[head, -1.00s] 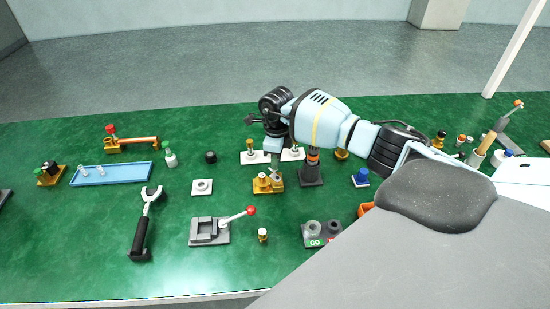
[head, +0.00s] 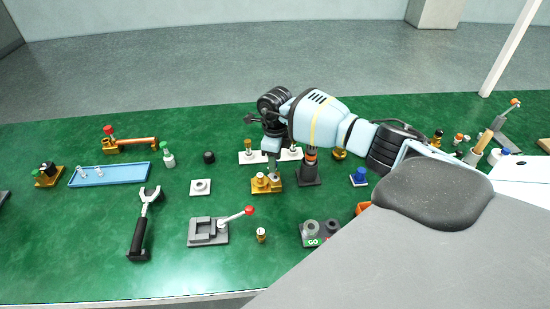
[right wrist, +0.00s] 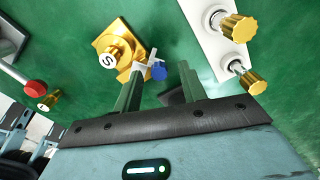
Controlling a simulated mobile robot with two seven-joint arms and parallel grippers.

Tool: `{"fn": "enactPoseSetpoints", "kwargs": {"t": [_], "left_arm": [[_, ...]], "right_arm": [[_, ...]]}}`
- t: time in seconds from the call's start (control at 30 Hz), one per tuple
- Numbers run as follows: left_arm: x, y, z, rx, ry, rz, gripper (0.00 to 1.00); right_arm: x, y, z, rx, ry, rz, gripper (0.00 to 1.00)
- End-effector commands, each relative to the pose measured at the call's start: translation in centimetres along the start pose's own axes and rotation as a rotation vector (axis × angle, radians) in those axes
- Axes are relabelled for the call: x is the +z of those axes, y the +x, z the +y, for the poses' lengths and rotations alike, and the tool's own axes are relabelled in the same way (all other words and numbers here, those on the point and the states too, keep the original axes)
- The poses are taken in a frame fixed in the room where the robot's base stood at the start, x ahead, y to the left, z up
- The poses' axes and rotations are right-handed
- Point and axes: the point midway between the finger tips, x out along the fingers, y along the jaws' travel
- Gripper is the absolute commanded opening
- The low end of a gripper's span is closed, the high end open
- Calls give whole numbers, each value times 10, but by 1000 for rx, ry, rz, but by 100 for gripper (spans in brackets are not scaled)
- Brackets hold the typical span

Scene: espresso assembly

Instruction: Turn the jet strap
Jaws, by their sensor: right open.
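The blue end shows between the fingers, nearer the left one; contact cannot be told. The right gripper is small in the head view (head: 272,160). My left gripper is not in view.
A white plate (right wrist: 208,40) with gold-topped fittings lies close beside the right gripper. A dark stand (head: 309,170) is just right of the block. A grey fixture with a red-knobbed lever (head: 209,231) stands in front.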

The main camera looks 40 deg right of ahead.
Motion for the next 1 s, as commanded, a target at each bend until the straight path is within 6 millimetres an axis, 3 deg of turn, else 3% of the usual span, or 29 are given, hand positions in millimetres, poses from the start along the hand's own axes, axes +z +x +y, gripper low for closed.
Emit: {"fn": "enactPoseSetpoints", "kwargs": {"t": [0.17,0.6,1.0], "left_arm": [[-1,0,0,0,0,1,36],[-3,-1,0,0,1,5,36],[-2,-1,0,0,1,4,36]], "right_arm": [[0,-6,0,-1,-1,-1,41],[0,-68,-1,-2,-1,-2,41],[0,-78,0,0,0,1,41]]}}
